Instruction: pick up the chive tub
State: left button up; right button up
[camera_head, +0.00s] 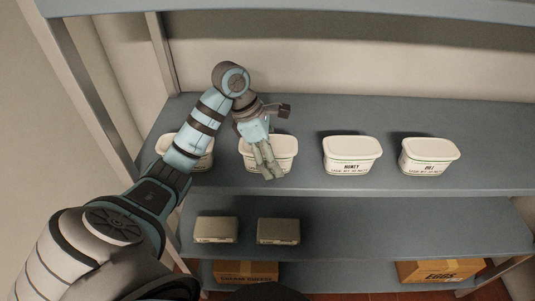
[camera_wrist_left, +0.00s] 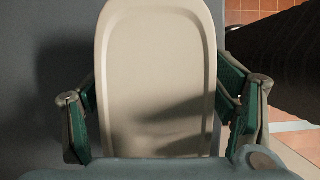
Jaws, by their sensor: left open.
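Several white tubs stand in a row on the grey shelf (camera_head: 315,182). My left gripper (camera_head: 266,168) is open over the second tub from the left (camera_head: 284,148), whose label is hidden behind the gripper. I cannot read which tub is chive. In the left wrist view the cream lid (camera_wrist_left: 158,65) of that tub lies between the spread green-padded fingers (camera_wrist_left: 160,85), one on each side. Contact cannot be told. The leftmost tub (camera_head: 204,161) is partly hidden by my arm. My right gripper is not in view.
To the right stand a tub labelled honey (camera_head: 350,154) and another tub (camera_head: 429,156) with a short, unclear label. The lower shelf holds two small tan blocks (camera_head: 215,229) (camera_head: 278,231). Cardboard boxes (camera_head: 440,270) sit below. The shelf is clear between the tubs. A post (camera_head: 161,52) rises at back left.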

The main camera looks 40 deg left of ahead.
pick_arm(q)
jog(key=shift+w+f, duration=0.15)
jog(key=shift+f, duration=0.05)
jog(key=shift+c, duration=0.5)
jog(key=c, duration=1.6)
